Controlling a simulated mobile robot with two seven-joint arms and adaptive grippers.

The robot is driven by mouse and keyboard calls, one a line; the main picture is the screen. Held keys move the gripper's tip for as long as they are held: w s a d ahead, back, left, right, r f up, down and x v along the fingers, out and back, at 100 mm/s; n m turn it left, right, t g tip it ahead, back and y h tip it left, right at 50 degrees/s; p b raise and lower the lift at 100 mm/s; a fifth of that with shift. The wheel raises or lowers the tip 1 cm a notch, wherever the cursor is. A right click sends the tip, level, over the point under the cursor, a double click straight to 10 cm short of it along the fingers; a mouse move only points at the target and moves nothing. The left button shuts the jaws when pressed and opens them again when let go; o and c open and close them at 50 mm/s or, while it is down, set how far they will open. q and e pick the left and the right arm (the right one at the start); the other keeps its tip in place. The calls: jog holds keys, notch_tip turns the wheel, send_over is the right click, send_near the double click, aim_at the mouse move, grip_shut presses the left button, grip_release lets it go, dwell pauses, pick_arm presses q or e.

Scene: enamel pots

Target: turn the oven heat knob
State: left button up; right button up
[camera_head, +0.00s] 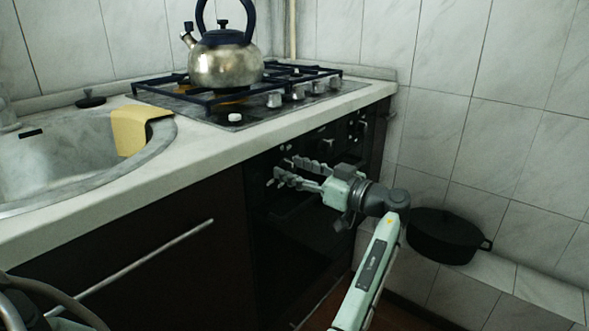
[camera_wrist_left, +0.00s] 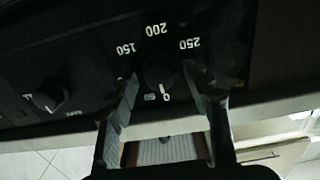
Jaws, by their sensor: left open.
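The oven heat knob (camera_wrist_left: 158,76) is a round black dial in the left wrist view, ringed by the upside-down white marks 150, 200, 250 and 0. Its white pointer line faces the 0. My left gripper (camera_wrist_left: 162,82) is open, with one finger on each side of the knob. I cannot tell whether the fingers touch it. In the head view my left gripper (camera_head: 287,170) is at the black oven front (camera_head: 300,225), just under the countertop. In that view I cannot make out the heat knob clearly near the fingers. My right gripper is not in view.
Another black knob (camera_wrist_left: 50,95) sits on the panel. Above are the gas hob (camera_head: 225,110) and a steel kettle (camera_head: 226,66). A sink (camera_head: 60,170) with a yellow cloth (camera_head: 130,128) is at left. A black pot (camera_head: 445,238) stands on a ledge at right.

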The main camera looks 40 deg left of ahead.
pick_arm(q)
jog(key=shift+c, duration=0.6)
jog(key=c, duration=1)
jog(key=shift+m, duration=1.2)
jog(key=m+p, duration=0.1)
jog(key=m, duration=0.2)
jog(key=shift+f+m, duration=0.1)
jog(key=shift+m, duration=0.3)
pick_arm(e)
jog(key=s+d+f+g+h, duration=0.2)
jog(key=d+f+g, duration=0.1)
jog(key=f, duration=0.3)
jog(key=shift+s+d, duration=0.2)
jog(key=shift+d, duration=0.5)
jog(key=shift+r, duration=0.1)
pick_arm(q)
jog(key=o, duration=1.1)
jog(key=shift+w, duration=0.1)
